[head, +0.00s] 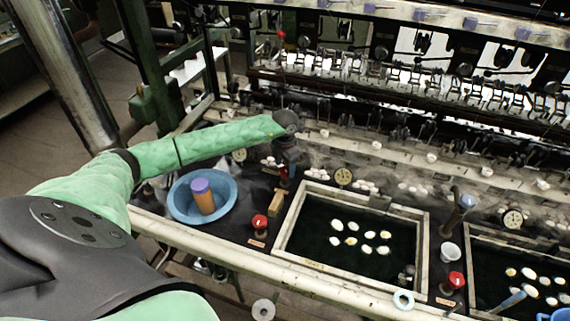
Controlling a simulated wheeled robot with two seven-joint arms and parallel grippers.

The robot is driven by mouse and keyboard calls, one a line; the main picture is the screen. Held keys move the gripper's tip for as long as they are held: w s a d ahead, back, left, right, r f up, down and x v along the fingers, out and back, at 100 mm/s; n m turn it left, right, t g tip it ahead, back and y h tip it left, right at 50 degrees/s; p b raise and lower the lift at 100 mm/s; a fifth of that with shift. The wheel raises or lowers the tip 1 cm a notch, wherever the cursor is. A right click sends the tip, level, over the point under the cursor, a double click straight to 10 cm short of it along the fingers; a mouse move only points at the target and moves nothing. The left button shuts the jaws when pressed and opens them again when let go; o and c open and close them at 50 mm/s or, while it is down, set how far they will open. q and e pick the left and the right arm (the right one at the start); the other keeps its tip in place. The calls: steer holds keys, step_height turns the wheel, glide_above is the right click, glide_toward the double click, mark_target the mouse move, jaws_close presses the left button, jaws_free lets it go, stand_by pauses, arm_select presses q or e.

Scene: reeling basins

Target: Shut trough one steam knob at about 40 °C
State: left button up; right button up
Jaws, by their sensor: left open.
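A trough (281,235) with a pale wooden frame holds dark water and several white cocoons, with light steam over it. A red steam knob (260,221) stands on a small base at its left, with a label before it. Another red knob (456,280) stands between this trough and the right one. A dial gauge (343,176) sits behind the left trough; its reading is too small to tell. My left gripper (286,178) is open and points down behind and right of the left knob, apart from it. Its fingertips are hard to make out. My right gripper is out of view.
A white cup (449,254) stands between the troughs. A pale rail (215,245) runs along the front; reeling machinery fills the back.

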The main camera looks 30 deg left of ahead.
arm_select(q)
steer(key=shift+f, duration=0.55)
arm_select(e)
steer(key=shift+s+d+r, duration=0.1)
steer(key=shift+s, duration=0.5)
